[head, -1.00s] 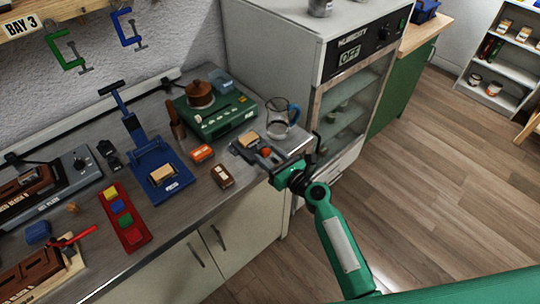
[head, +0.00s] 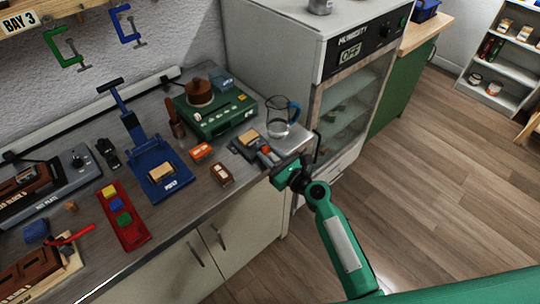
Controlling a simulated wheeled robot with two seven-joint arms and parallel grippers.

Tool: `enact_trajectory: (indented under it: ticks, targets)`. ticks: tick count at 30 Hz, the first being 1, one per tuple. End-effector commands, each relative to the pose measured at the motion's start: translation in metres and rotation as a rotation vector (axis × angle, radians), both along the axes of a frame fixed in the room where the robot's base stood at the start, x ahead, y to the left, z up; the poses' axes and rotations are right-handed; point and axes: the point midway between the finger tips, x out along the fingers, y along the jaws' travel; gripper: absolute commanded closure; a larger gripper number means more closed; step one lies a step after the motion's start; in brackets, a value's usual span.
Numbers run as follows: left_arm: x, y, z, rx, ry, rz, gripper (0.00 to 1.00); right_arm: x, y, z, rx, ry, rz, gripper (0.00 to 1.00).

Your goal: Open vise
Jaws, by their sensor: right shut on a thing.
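A small grey vise (head: 246,151) stands at the right end of the workbench, near its front edge. A tan block (head: 249,138) sits at its jaws, and a red part (head: 265,150) shows on its near side. My right gripper (head: 279,170), green with a black wrist, is at the vise's front right end. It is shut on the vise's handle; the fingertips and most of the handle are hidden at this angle. My left gripper is not in view.
A glass jug (head: 282,116) stands just behind the vise. A humidity cabinet (head: 340,100) rises close on the right. Open floor lies in front of the bench.

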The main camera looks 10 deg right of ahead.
Motion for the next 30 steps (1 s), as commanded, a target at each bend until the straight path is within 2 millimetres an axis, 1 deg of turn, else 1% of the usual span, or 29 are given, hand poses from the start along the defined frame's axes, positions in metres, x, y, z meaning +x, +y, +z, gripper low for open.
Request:
enact_trajectory:
  ticks: [1, 9, 15, 21, 30]
  targets:
    - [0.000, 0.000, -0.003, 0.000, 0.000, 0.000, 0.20, 0.000, 0.000, -0.001, -0.029, -0.022, 0.000, 0.95]
    - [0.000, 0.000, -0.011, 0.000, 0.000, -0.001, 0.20, 0.000, 0.000, -0.002, -0.186, -0.135, 0.001, 0.95]
    - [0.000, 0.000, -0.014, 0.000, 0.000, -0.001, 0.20, 0.000, 0.000, -0.001, -0.267, -0.194, 0.001, 0.95]
    - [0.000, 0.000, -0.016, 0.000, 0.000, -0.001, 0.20, 0.000, 0.000, -0.001, -0.310, -0.224, 0.000, 0.95]
    - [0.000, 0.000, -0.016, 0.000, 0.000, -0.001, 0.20, 0.000, 0.000, 0.000, -0.321, -0.232, 0.000, 0.95]
